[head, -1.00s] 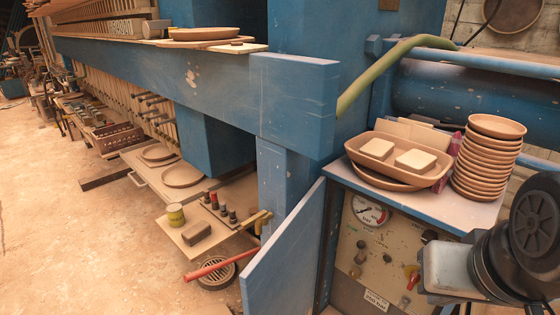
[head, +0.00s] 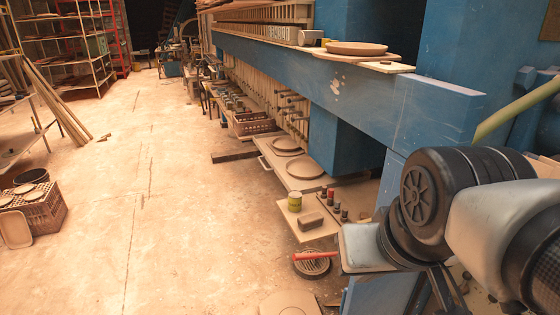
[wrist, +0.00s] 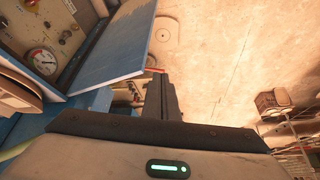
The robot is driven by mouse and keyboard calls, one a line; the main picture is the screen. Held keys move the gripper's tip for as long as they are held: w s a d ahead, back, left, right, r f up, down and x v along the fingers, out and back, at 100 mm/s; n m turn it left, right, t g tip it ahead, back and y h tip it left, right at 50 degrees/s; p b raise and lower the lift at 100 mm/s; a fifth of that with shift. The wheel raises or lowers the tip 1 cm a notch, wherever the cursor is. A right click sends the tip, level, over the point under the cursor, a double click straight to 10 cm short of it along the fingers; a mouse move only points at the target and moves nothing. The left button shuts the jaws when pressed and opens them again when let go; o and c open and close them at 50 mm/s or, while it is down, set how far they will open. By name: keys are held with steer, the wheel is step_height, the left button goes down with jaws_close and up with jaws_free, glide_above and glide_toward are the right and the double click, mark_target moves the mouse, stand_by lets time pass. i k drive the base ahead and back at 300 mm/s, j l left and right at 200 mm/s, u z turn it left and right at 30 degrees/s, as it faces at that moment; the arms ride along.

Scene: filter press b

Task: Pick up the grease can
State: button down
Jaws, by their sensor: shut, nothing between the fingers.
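The grease can appears to be a small yellow-green can (head: 295,201) with a pale top. It stands upright on a low board (head: 310,226) beside the blue press in the head view, left of a brown block (head: 311,221). My gripper shows in the wrist view as dark, shut fingers (wrist: 160,82) with nothing between them. It is apart from the can. My arm fills the lower right of the head view, and the fingertips cannot be made out there. I cannot make out the can in the wrist view.
Several small bottles (head: 335,206) stand right of the block. A red-handled tool (head: 315,256) lies by a round floor grate (head: 312,264). The blue press beam (head: 400,100) overhangs the low boards. A blue panel (wrist: 118,45) is close to my gripper.

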mark_target(295, 197)
steer(key=j+u, duration=0.15)
steer(key=u, duration=0.75)
steer(key=j, duration=0.35)
steer(key=i+j, duration=0.15)
steer(key=j, duration=0.6)
steer(key=i+j+u, duration=0.15)
steer(key=i, duration=0.25)
steer(key=i+j+u, duration=0.1)
steer(key=i+j, duration=0.15)
steer(key=i, duration=0.15)
steer(key=i+j+u, duration=0.15)
steer(key=i, duration=0.25)
steer(key=i+z, duration=0.35)
steer(key=i+j+z, duration=0.1)
steer(key=i+z, duration=0.3)
steer(key=i+j+z, duration=0.35)
steer(key=i+z, duration=0.2)
steer(key=z, duration=0.2)
steer(key=i+z, duration=0.15)
steer(key=z, duration=0.25)
steer(key=i+j+z, duration=0.1)
steer(key=z, duration=0.25)
steer(key=i+j+z, duration=0.15)
steer(key=z, duration=0.25)
steer(key=i+j+z, duration=0.1)
steer(key=i+z, duration=0.25)
steer(key=i+j+z, duration=0.15)
steer(key=z, duration=0.2)
steer(key=i+j+z, duration=0.3)
steer(key=l, duration=0.05)
